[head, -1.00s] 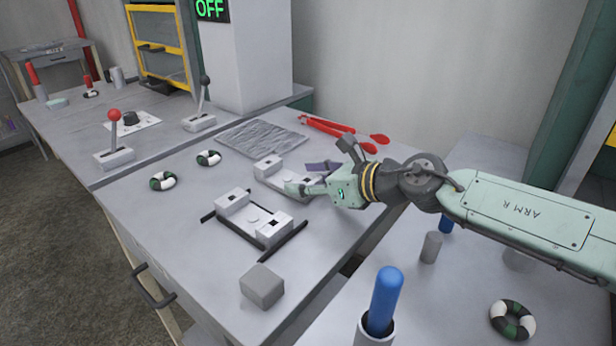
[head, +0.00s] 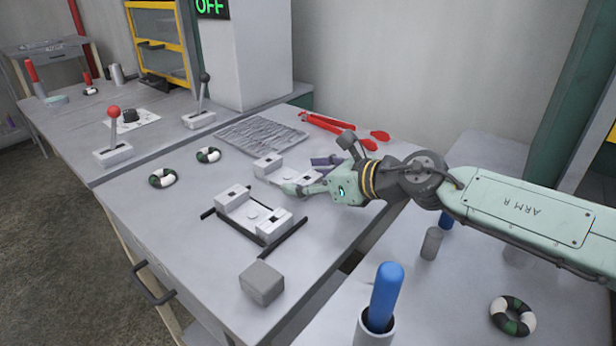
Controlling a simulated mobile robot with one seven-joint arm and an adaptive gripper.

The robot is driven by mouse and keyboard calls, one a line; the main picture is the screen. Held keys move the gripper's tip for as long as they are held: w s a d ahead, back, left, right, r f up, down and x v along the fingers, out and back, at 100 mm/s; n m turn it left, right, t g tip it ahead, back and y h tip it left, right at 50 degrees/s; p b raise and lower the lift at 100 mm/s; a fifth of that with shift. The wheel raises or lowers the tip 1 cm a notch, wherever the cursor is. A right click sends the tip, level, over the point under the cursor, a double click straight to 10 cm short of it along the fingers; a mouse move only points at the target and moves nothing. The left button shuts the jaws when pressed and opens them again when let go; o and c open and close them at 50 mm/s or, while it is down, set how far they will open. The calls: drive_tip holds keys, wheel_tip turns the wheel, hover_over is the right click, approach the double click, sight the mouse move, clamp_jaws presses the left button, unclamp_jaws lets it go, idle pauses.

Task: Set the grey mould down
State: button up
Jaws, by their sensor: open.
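A light grey mould half (head: 268,168) with raised ends and small dark square holes lies flat on the grey table. A similar mould half (head: 236,199) sits nearer, over a frame of dark rails (head: 285,240). My gripper (head: 308,175) is open at the right end of the farther mould half. One pale green finger is on the near side and a darker purple-grey finger on the far side. The fingers partly hide that end, so I cannot tell whether they touch it.
A grey block (head: 262,283) stands near the front edge. Red tongs (head: 345,128) and a dark ribbed mat (head: 262,137) lie behind. Two striped rings (head: 163,178) lie left. A blue-handled item (head: 384,295) stands in a holder at front right.

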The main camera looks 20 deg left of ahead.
drive_tip(key=b+v, duration=0.1)
drive_tip(key=v, duration=1.1)
drive_tip(key=shift+r+b, duration=0.15)
drive_tip(key=shift+b, duration=0.2)
